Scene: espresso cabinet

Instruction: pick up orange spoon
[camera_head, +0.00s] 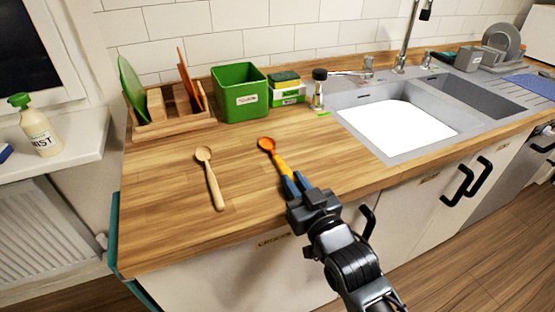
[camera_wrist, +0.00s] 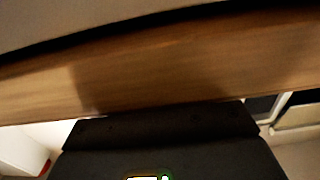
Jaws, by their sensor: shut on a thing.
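The orange spoon (camera_head: 268,146) is on the wooden counter in the head view, its bowl toward the back and its yellow-orange handle running toward the front edge. My gripper (camera_head: 296,184) is at the front end of its handle, with the blue fingertips shut on it. The handle end is hidden between the fingers. I cannot tell whether the spoon is lifted off the counter.
A wooden spoon (camera_head: 211,178) lies to the left on the counter (camera_head: 160,210). Behind stand a rack (camera_head: 170,128) with boards, a green box (camera_head: 239,108) and sponges (camera_head: 287,92). The sink (camera_head: 369,148) is to the right. A soap bottle (camera_head: 318,92) stands beside it.

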